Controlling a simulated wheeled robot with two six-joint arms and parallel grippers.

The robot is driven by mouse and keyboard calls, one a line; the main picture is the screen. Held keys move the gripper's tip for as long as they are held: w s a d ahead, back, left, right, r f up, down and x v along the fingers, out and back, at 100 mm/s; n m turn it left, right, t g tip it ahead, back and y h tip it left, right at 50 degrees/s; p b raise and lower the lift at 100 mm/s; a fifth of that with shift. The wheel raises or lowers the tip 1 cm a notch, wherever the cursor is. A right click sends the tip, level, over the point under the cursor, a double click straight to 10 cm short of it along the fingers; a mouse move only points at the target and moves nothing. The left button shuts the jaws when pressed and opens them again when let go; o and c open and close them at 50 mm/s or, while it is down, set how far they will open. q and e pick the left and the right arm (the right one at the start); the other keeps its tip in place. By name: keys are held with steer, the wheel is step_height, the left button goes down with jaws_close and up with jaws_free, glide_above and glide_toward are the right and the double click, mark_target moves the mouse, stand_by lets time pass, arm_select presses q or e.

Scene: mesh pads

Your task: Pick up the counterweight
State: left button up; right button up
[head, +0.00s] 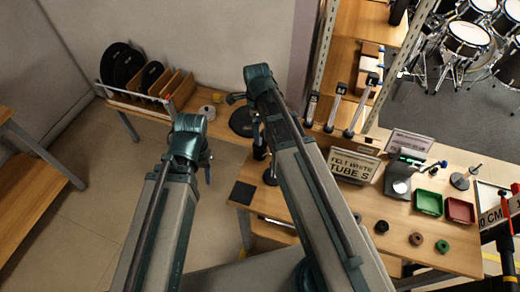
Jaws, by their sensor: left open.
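I cannot tell for sure which thing is the counterweight. Small round pieces lie near the front of the wooden table: a black one (381,227), a brown one (416,239) and a dark green one (442,246). My left gripper (207,170) is small in view, below the end of my left arm. It is open, over the floor left of the table and well apart from these pieces.
The table (350,205) holds a sign (352,166), a scale-like device (397,186), a green tray (428,203), a red tray (459,210) and a small stand (461,180). A wall bench (185,109) has round black pads in a rack. A drum kit (467,38) stands at back right.

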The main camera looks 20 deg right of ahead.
mark_target(260, 150)
step_height(260, 150, down, 9)
steer(key=b, duration=0.8)
steer(key=shift+r, duration=0.15)
steer(key=f+b, duration=0.1)
steer(key=b, duration=0.1)
steer(key=f+b, duration=0.1)
steer(key=f, duration=0.1)
steer(key=d+f+b, duration=0.1)
steer(key=f+b, duration=0.1)
steer(key=shift+f+b, duration=0.1)
steer(key=shift+b, duration=0.25)
jaws_close()
